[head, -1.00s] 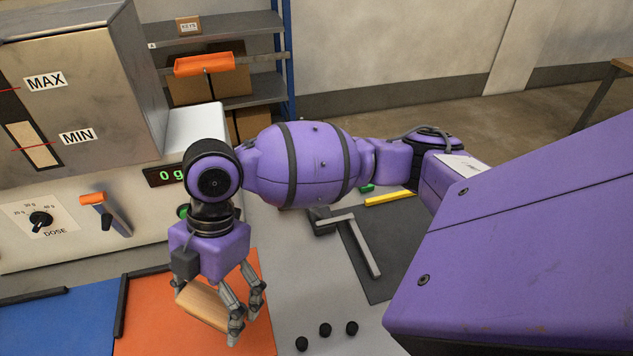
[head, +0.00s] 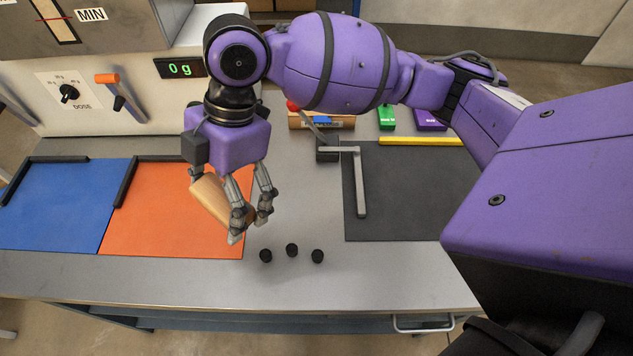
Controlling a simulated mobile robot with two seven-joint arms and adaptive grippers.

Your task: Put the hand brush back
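The hand brush (head: 209,199) shows as a light wooden block above the orange mat, at the left of my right gripper's fingers. It is tilted, and the fingers hide part of it; no bristles can be made out. My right gripper (head: 250,224) points down over the mat's right edge, its fingers closed around the brush's hidden side. Three black pegs (head: 291,250) stand on the bare grey bench just right of and nearer than the gripper. My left gripper is not in view.
The orange mat (head: 150,215) and blue mat (head: 60,200) have black corner rails. Behind are a yellow bar (head: 420,141) and a green block (head: 387,119). A dosing machine (head: 120,75) reads 0 g.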

